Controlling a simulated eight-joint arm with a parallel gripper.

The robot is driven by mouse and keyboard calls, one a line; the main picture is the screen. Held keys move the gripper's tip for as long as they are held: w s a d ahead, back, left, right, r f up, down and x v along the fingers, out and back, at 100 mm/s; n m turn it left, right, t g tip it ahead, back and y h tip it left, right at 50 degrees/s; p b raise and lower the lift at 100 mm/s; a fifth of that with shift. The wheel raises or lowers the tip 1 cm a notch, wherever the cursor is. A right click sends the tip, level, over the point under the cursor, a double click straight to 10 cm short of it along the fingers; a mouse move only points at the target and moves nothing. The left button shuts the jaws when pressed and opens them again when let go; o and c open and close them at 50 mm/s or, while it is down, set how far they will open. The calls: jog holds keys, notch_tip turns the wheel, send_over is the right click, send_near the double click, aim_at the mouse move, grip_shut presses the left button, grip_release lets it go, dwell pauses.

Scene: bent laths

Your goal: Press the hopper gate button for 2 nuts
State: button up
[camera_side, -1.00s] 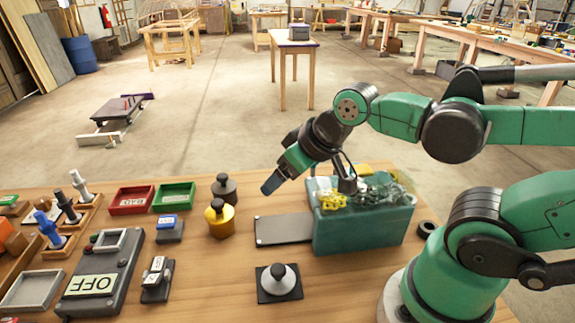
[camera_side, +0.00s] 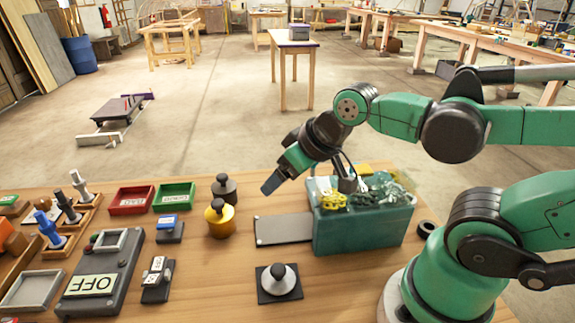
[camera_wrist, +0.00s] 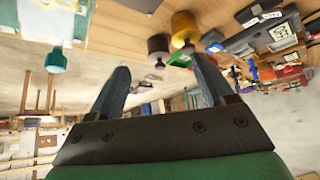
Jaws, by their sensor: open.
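A teal bin (camera_side: 345,232) stands on the table, with yellow pieces (camera_side: 333,200) and grey-green pieces (camera_side: 385,195) heaped in its top. A flat grey plate (camera_side: 284,229) lies against its left side. In front is a pale dome with a black knob (camera_side: 279,275) on a black square base. I cannot tell which part is the hopper gate button. My gripper (camera_side: 271,184) is above and left of the bin, tilted down to the left, touching nothing. In the wrist view the fingers of my gripper (camera_wrist: 163,82) are spread, with nothing between them.
Left of the bin stand a yellow knobbed weight (camera_side: 220,221) and a dark one (camera_side: 224,188). Further left are a red tray (camera_side: 131,200), a green tray (camera_side: 174,196), a blue-topped block (camera_side: 169,229) and a grey box labelled OFF (camera_side: 92,285). Bare wood shows at the front centre.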

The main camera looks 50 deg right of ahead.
dwell(0.3)
grip_shut()
dwell(1.6)
